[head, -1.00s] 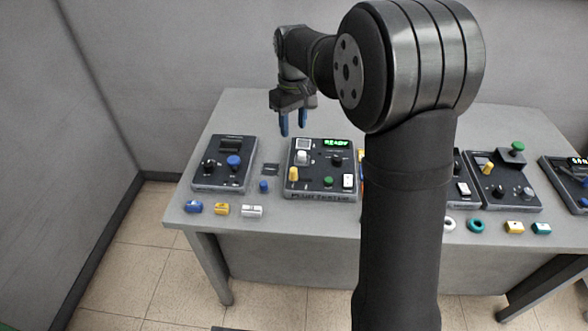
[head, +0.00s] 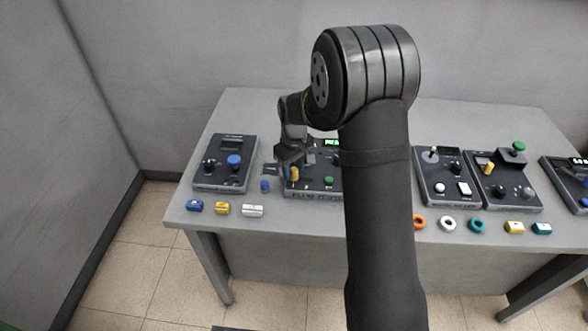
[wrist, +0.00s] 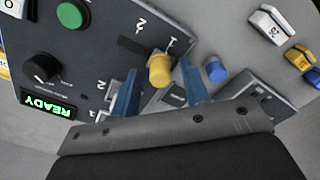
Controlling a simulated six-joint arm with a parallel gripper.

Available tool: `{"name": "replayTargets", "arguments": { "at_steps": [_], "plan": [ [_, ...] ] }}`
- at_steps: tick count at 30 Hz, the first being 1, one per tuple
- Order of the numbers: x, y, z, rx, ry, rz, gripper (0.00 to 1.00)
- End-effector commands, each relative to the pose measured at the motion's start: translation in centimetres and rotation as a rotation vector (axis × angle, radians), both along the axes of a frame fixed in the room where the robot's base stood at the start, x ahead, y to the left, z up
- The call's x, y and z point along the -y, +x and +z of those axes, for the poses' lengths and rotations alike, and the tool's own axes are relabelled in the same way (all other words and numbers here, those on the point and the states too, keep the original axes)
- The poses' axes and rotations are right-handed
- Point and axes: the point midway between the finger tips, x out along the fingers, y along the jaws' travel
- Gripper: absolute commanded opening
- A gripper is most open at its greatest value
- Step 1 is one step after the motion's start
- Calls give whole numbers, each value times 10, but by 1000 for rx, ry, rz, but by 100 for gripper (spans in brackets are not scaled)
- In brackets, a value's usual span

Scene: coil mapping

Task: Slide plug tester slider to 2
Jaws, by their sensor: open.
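The plug tester (head: 317,186) is a dark panel with a green READY display, which shows upside down in the wrist view (wrist: 47,104). Its slider has a yellow knob (wrist: 160,70) that stands at the end of its slot by the mark 1. The mark 2 (wrist: 140,25) is at the slot's other end. My gripper (wrist: 160,85) is open, with one blue finger on each side of the yellow knob, a little apart from it. In the head view my gripper hides part of the panel, and the yellow knob (head: 294,174) shows just below it.
A green button (wrist: 70,15) and a black dial (wrist: 41,68) are on the same panel. A blue plug (wrist: 215,70) lies beside it. Another panel (head: 225,163) with a blue knob stands to the left. Blue, yellow and white blocks lie near the table's front edge.

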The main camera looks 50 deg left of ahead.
Motion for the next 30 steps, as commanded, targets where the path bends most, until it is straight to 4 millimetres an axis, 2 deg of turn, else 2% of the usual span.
{"name": "replayTargets", "arguments": {
  "at_steps": [3,11,18,25,30],
  "plan": [
    [0,0,-6,0,-1,0,42],
    [0,0,-7,0,0,0,42],
    [0,0,-7,0,0,0,0],
    [3,3,-6,0,0,-2,0],
    [21,23,-6,1,1,-5,0]
  ]
}}
